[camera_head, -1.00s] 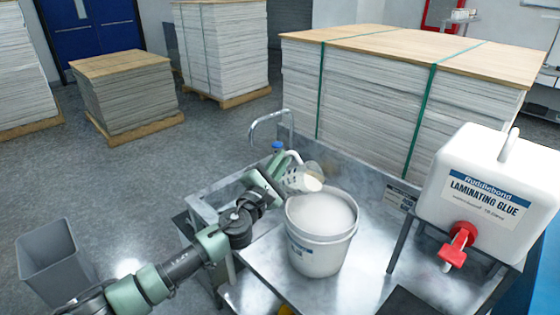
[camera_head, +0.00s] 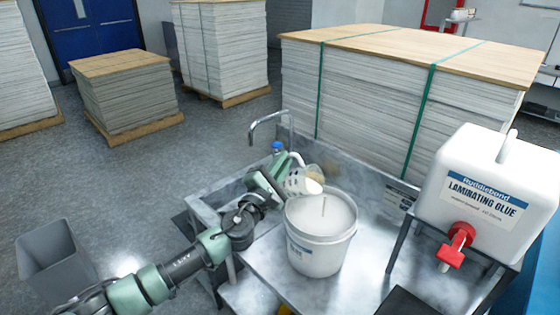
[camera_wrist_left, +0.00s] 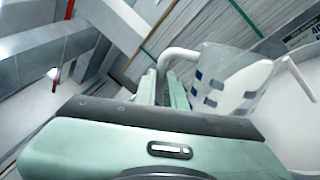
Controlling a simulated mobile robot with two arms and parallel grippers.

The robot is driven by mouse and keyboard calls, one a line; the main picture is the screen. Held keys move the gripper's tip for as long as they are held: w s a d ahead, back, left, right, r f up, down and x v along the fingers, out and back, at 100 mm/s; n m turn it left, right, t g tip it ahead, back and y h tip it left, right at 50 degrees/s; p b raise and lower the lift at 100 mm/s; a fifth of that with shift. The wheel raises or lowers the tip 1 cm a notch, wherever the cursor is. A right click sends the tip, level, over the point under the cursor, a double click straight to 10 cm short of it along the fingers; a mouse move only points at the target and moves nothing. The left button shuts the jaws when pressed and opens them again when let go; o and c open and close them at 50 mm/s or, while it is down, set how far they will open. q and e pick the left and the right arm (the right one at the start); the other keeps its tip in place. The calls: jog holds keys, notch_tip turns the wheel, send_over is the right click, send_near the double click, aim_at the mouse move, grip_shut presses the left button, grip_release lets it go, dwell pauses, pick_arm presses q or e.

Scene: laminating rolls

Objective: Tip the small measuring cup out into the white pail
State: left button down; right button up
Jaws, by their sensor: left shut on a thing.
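The small measuring cup (camera_head: 301,182) is clear with a white handle and is tilted, its mouth toward the white pail (camera_head: 318,251). A thin white stream (camera_head: 323,206) runs down inside the pail's opening below the cup's lip. The pail stands upright on the metal table and looks full of white near the rim. My left gripper (camera_head: 278,178) is shut on the cup's handle, just left of and above the pail. In the left wrist view the cup (camera_wrist_left: 232,82) shows white liquid and blue marks, beside the gripper fingers (camera_wrist_left: 163,82). My right gripper is not in view.
A white laminating glue tank (camera_head: 487,195) with a red tap (camera_head: 457,244) stands on a frame at the right. A sink tap (camera_head: 268,122) rises behind the cup. A grey bin (camera_head: 55,262) is on the floor at left. Strapped sheet stacks (camera_head: 390,100) stand behind the table.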

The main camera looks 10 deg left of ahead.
pick_arm(q)
jog(key=shift+d+r+m, duration=0.3)
jog(key=shift+d+m, duration=0.05)
jog(key=shift+m, duration=0.15)
jog(key=shift+a+r+p, duration=0.1)
jog(key=shift+a+p, duration=0.05)
jog(key=shift+p, duration=0.3)
jog(key=shift+r, duration=0.1)
dwell(0.6)
jog(key=shift+s+d+r+m+h+p, duration=0.15)
jog(key=shift+d+r+m+h+p, duration=0.2)
jog(key=shift+p, duration=0.2)
jog(key=shift+s+d+r+m+p, duration=0.25)
jog(key=shift+d+m+p, duration=0.2)
jog(key=shift+m+p, duration=0.25)
jog(key=shift+r, duration=0.1)
dwell(0.6)
jog(key=shift+s+d+r+m+h+p, duration=0.2)
jog(key=shift+d+r+m+p, duration=0.15)
jog(key=shift+m+p, duration=0.3)
jog(key=shift+s+d+r+m+h+p, duration=0.15)
jog(key=shift+d+r+m+p, duration=0.1)
jog(key=shift+d+m+p, duration=0.25)
jog(key=shift+w, duration=0.1)
dwell(0.6)
